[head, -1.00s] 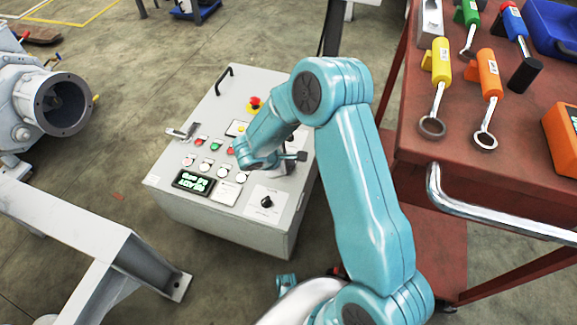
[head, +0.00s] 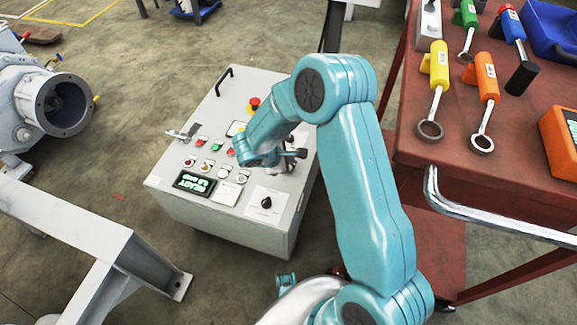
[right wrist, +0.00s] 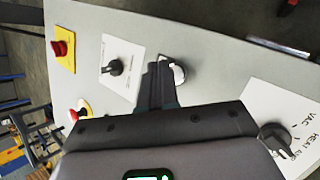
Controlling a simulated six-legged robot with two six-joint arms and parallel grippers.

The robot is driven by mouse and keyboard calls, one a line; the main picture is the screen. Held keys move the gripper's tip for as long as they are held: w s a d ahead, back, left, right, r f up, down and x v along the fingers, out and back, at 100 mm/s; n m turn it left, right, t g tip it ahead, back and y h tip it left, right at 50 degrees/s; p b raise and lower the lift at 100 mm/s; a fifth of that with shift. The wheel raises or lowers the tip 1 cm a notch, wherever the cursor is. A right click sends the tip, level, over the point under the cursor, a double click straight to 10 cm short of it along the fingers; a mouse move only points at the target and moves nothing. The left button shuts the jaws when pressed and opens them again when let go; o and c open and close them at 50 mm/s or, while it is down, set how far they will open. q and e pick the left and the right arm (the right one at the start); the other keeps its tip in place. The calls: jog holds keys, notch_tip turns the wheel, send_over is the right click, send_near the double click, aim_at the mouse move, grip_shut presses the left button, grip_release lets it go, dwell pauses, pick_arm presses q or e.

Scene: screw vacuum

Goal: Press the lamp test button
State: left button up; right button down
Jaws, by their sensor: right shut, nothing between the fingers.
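The grey control panel (head: 280,215) stands on the floor, with rows of small red, green and pale buttons (head: 223,172) on its sloped top. No label reading lamp test is legible. My right arm reaches over the panel's right part, and its wrist hides some of the controls. In the right wrist view my right gripper (right wrist: 158,68) is shut and empty, pointing down at the panel. Its fingertips are right beside a round silver-white button (right wrist: 179,74) and partly overlap it. I cannot tell whether they touch. My left gripper is not in view.
A red emergency stop (head: 254,103), a lit green display (head: 194,182) and a black knob (head: 266,202) are on the panel. A red tool cart (head: 410,145) with wrenches stands to the right. Grey machinery (head: 60,105) is at the left.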

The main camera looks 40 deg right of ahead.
jog(key=shift+r+p, duration=1.35)
jog(key=shift+r, duration=1.15)
jog(key=shift+a+f, duration=0.1)
